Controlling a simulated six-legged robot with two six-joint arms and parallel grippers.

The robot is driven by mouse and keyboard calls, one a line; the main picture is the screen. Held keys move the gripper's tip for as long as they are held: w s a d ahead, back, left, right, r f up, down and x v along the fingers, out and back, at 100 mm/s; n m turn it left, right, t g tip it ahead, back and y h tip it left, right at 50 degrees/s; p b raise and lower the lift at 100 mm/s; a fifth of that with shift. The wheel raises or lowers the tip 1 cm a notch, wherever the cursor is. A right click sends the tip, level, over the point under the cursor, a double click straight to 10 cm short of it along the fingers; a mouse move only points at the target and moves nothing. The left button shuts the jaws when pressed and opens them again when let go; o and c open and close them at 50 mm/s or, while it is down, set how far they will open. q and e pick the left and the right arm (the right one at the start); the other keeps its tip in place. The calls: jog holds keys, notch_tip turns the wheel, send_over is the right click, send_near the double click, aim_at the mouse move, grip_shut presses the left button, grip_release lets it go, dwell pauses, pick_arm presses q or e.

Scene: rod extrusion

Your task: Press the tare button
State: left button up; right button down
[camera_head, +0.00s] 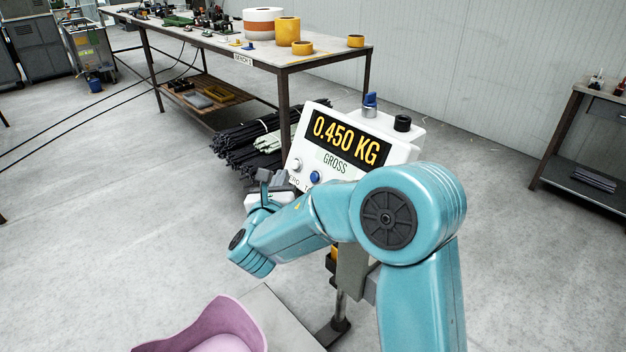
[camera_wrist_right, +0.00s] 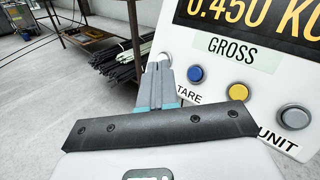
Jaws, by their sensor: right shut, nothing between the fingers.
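A white scale display (camera_head: 401,152) reads 0.450 KG with GROSS below, tilted on a post. The blue tare button (camera_head: 315,177) is on its lower panel, beside a white button (camera_head: 297,163). In the right wrist view the blue tare button (camera_wrist_right: 195,73) sits above the word TARE. My right gripper (camera_head: 281,177) is shut and empty, left of the blue button. In the wrist view its fingertips (camera_wrist_right: 162,68) overlap the white button; I cannot tell whether they touch the panel. My left gripper is not in view.
In the wrist view a yellow button (camera_wrist_right: 240,91) and a grey button (camera_wrist_right: 294,117) sit right of the blue one. A pink tub (camera_head: 215,325) is at the bottom. Black rods (camera_head: 240,145) lie behind the display, below a long bench (camera_head: 270,62). A shelf stand (camera_head: 572,130) is at right.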

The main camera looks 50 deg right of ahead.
aim_at(315, 177)
jog(key=d+f+b, duration=0.2)
jog(key=d, duration=0.3)
jog(key=shift+s+d+f, duration=0.3)
jog(key=shift+d+f, duration=0.1)
jog(key=shift+f, duration=0.1)
dwell(1.7)
jog(key=shift+d+f+b, duration=0.1)
jog(key=shift+d+b, duration=0.25)
jog(key=shift+b, duration=0.15)
jog(key=shift+s+d+f+b, duration=0.1)
jog(key=shift+d+f+b, duration=0.1)
jog(key=shift+d+b, duration=0.2)
dwell(0.5)
dwell(0.4)
jog(key=shift+a+r, duration=0.35)
jog(key=shift+a, duration=0.45)
